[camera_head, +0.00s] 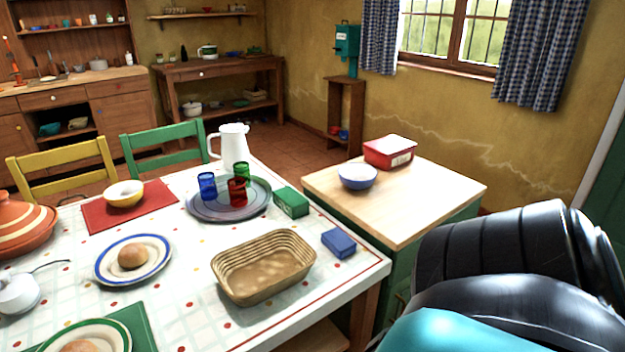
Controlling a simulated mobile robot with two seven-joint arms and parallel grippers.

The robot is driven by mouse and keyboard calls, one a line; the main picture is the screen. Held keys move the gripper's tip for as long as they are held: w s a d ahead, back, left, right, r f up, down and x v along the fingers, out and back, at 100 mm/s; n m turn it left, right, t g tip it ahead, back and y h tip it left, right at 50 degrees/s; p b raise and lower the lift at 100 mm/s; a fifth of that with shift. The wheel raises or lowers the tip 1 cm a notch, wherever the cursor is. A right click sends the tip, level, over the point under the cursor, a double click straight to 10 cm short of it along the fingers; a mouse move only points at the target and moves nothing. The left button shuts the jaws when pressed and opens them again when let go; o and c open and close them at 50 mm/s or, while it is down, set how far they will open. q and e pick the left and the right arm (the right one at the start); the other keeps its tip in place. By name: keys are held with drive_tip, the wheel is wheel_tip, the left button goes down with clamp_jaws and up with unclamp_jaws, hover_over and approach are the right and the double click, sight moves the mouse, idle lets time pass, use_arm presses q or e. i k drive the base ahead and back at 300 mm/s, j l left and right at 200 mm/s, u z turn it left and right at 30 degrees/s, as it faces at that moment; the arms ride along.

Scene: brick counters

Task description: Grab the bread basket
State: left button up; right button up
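Neither of my grippers shows in this view.
Close to the basket are a blue box (339,242), a green box (291,202) and a tray (256,205) with coloured glasses. A plate (157,250) with a bun is left. A wooden-topped cabinet (431,197) with a bowl and red box stands right.

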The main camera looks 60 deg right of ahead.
sight(251, 272)
drive_tip(key=z, duration=1.5)
drive_tip(key=l, duration=0.4)
drive_tip(key=i+l, duration=0.15)
drive_tip(key=l, duration=0.25)
drive_tip(key=l+u, duration=0.25)
drive_tip(key=u, duration=0.15)
drive_tip(key=l+u, duration=0.35)
